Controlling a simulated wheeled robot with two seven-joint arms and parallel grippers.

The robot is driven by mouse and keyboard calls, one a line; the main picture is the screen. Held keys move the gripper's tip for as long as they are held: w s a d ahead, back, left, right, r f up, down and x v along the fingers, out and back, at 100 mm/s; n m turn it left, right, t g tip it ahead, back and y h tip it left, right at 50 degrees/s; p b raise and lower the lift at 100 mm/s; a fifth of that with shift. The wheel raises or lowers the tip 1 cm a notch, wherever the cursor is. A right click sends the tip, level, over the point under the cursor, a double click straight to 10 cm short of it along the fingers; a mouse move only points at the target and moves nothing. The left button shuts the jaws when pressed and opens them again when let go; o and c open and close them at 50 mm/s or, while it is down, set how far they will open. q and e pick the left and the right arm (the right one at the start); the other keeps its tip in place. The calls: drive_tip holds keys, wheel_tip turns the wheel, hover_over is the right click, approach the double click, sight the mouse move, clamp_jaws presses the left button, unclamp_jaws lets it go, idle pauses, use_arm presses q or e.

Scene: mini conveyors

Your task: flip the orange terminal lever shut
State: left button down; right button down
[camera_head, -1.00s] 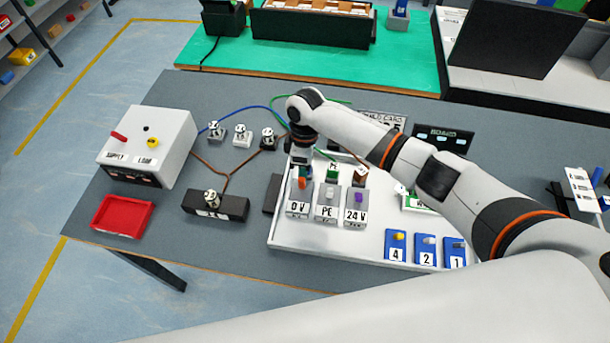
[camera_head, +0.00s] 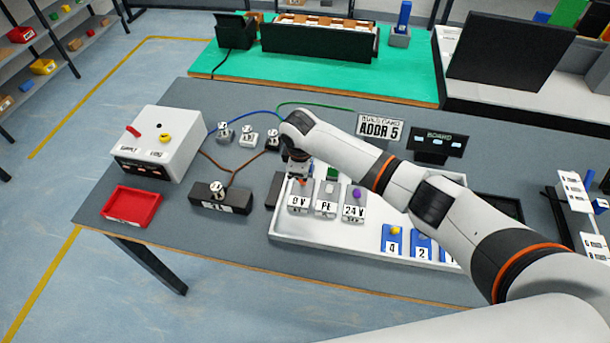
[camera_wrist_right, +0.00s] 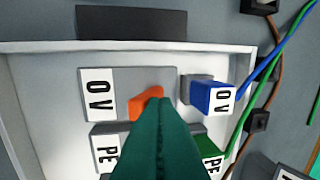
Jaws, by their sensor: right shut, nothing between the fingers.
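The orange lever (camera_wrist_right: 143,103) belongs to the grey 0 V terminal (camera_wrist_right: 125,79). In the head view the lever (camera_head: 302,182) shows as a small orange patch on top of the 0 V terminal (camera_head: 299,203), just under my right gripper (camera_head: 299,172). In the right wrist view my right gripper (camera_wrist_right: 161,103) has its dark green fingers together and empty. Its tips are beside the lever and overlap it in view. I cannot tell whether they touch or how far the lever is tilted. My left gripper is out of view.
Grey PE (camera_head: 326,206) and 24 V (camera_head: 354,212) terminals stand beside it in a white tray (camera_head: 330,250). A blue 0 V plug (camera_wrist_right: 210,97) with wires is close to the right of the lever. A supply box (camera_head: 160,140) and red bin (camera_head: 131,205) lie left.

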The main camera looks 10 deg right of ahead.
drive_tip(key=shift+s+a+t, duration=0.15)
drive_tip(key=shift+s+t, duration=0.15)
drive_tip(key=shift+t, duration=0.2)
use_arm(q)
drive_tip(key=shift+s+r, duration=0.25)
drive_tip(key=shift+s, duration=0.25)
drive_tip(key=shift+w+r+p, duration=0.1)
drive_tip(key=shift+p, duration=0.2)
use_arm(e)
drive_tip(key=shift+w, duration=0.1)
drive_tip(key=shift+s+a+r+p, duration=0.15)
drive_tip(key=shift+s+r+p, duration=0.15)
drive_tip(key=shift+s+p, duration=0.4)
drive_tip(key=shift+p, duration=0.3)
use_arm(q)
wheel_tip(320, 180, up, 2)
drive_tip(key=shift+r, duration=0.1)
use_arm(e)
drive_tip(key=shift+a, duration=0.1)
drive_tip(key=shift+f, duration=0.1)
